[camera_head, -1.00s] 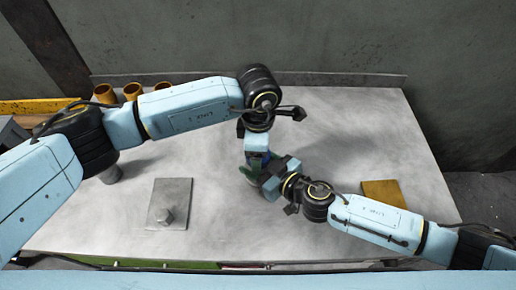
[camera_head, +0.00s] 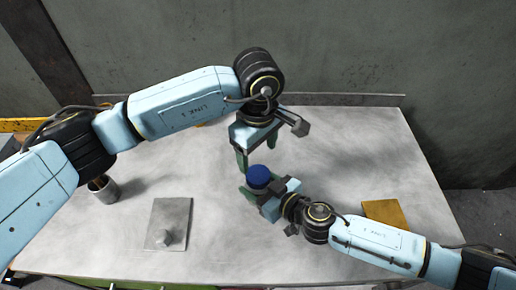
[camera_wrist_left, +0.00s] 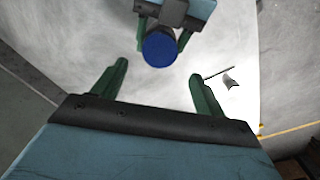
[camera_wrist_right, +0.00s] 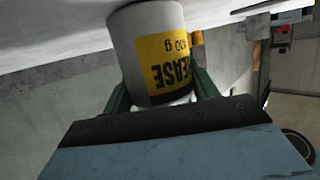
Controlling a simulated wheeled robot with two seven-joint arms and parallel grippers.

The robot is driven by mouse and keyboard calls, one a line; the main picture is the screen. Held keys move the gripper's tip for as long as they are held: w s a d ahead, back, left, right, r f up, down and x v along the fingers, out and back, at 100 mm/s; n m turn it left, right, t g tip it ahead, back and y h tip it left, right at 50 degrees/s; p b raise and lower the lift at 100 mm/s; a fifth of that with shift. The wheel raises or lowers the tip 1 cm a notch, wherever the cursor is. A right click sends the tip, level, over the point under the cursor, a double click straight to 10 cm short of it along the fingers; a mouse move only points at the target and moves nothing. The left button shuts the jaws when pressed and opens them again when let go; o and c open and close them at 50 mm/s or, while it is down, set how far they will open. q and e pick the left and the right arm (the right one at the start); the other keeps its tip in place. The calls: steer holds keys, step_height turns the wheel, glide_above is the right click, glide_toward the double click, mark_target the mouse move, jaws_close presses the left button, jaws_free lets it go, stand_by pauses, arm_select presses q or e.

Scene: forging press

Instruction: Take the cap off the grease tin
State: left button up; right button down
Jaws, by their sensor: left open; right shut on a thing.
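The grease tin (camera_wrist_right: 125,40) is white with a yellow label, seen from the side in the right wrist view. My right gripper (camera_head: 262,184) is shut on the tin's body and holds it near the middle of the table. The round blue cap (camera_head: 259,176) sits on top of the tin, and it also shows in the left wrist view (camera_wrist_left: 160,48). In the head view the tin's body is mostly hidden below the cap and fingers. My left gripper (camera_head: 257,152) is open and empty, just above and behind the cap, with its green fingers apart and clear of it.
A grey plate with a bolt-like knob (camera_head: 160,212) lies on the table at front left. A metal cup (camera_head: 103,191) stands at the left under my left arm. A yellow plate (camera_head: 386,213) lies at the right, by my right arm. The table's back right (camera_head: 350,135) is clear.

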mark_target(258, 174)
arm_select(q)
steer(key=shift+f+m, duration=0.3)
steer(key=shift+f, duration=3.6)
steer(key=c, duration=1)
steer(key=n, duration=0.4)
steer(key=shift+n, duration=0.4)
steer(key=n, duration=0.5)
steer(key=o, duration=1.1)
